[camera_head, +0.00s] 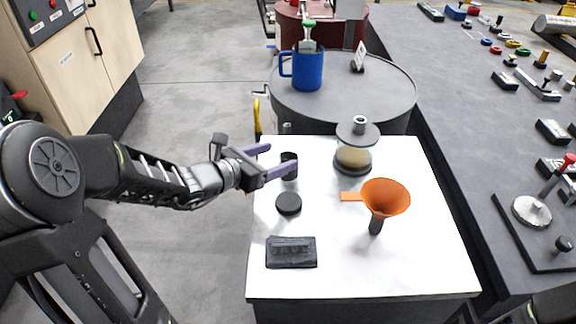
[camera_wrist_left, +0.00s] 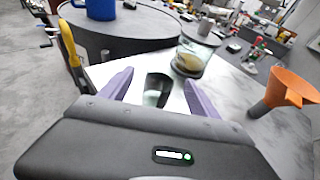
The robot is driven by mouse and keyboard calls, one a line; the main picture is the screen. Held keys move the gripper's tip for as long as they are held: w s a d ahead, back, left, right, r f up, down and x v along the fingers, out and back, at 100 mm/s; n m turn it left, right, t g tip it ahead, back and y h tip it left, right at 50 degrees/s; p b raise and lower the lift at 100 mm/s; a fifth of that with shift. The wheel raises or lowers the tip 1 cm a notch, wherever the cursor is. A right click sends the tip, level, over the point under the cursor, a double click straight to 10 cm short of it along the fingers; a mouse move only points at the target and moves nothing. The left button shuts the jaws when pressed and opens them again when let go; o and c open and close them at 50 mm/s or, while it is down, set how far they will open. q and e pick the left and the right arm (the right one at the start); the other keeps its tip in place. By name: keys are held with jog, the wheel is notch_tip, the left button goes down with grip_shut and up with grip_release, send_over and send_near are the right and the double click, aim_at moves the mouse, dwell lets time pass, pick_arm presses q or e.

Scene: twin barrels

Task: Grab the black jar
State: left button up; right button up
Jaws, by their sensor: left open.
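The black jar (camera_head: 289,168) is a small dark cylinder standing upright on the white table top near its left edge. My left gripper (camera_head: 281,155) reaches in from the left, open, with its purple fingers on either side of the jar. In the left wrist view the jar (camera_wrist_left: 157,88) shows between the two spread fingers (camera_wrist_left: 158,77). Gaps show on both sides there, so the fingers look apart from it. My right gripper is not in view.
A black disc (camera_head: 288,204) and a dark block (camera_head: 291,252) lie nearer the front. A glass container (camera_head: 353,155) and an orange funnel (camera_head: 385,197) stand to the right. A blue mug (camera_head: 308,70) sits on the grey barrel (camera_head: 390,95) behind.

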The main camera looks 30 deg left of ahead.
aim_at(294, 151)
pick_arm(q)
jog(key=x, duration=0.4)
jog(key=shift+w+d+f, duration=0.1)
jog(key=shift+w+d, duration=0.1)
jog(key=shift+w, duration=0.05)
jog(key=shift+c, duration=0.5)
jog(key=c, duration=1.4)
notch_tip(294, 151, up, 10)
jog(key=p, duration=0.2)
